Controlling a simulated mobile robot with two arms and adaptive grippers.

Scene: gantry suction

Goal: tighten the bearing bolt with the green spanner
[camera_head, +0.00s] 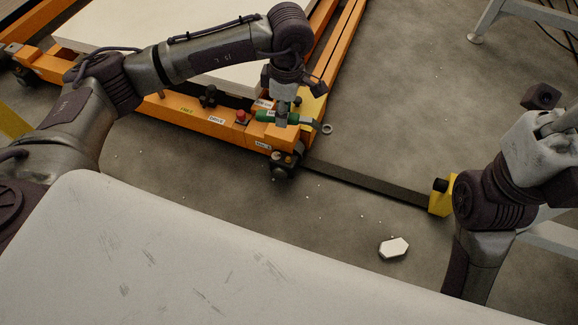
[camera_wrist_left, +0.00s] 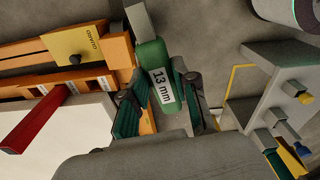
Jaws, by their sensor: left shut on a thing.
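The green spanner (camera_head: 292,118) is in my left gripper (camera_head: 282,110), over the corner of the orange gantry frame. Its grey ring end (camera_head: 327,128) sticks out to the right past the frame. In the left wrist view, the green spanner (camera_wrist_left: 152,52) lies between the dark fingers (camera_wrist_left: 162,92), which are shut on its handle; its label reads 13 mm. I cannot make out the bearing bolt for sure. Of my right gripper, only the pale housing (camera_head: 540,145) shows; its fingers cannot be made out.
A dark bar on the floor runs to a yellow block (camera_head: 441,197). A grey rack with coloured handles (camera_wrist_left: 265,105) stands right in the wrist view.

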